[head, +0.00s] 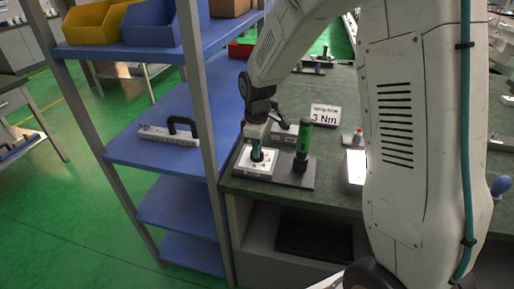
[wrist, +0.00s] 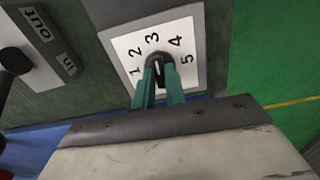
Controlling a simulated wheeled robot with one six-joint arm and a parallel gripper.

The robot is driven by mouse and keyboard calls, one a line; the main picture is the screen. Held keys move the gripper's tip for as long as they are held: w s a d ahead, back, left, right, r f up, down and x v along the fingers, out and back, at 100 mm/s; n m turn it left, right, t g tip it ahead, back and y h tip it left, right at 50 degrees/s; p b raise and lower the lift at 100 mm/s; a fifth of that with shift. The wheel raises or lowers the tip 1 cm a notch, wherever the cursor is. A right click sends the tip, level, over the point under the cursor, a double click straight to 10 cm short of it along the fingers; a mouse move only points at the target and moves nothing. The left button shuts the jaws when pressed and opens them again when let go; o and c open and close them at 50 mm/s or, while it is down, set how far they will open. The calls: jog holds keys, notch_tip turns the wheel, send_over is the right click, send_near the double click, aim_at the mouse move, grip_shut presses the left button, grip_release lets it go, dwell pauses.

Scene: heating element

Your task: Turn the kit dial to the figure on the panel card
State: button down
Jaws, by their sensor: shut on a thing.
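The panel card (head: 325,115) stands on the bench in the head view and reads "3 Nm" under a smaller line. The kit dial is a dark knob (wrist: 156,69) on a white plate (wrist: 185,77) with the figures 1 to 5 around it. The plate also shows in the head view (head: 243,162). My gripper (wrist: 158,78) is shut on the knob, a teal finger on each side. It also shows from the side in the head view (head: 258,153). A pale mark on the knob points roughly towards 3; the fingers partly cover it, so its exact setting is unclear.
A green upright tool (head: 304,140) stands on the dark base beside the dial plate. A grey box marked "out" and "in" (wrist: 36,50) is close by on the left. A blue shelf rack (head: 140,105) stands left of the bench (head: 335,90).

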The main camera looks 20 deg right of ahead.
dwell(0.5)
jog(key=c, duration=1.4)
grip_release()
jog(key=shift+c, duration=0.2)
notch_tip(320, 180, up, 8)
jog(key=shift+d+f, duration=0.1)
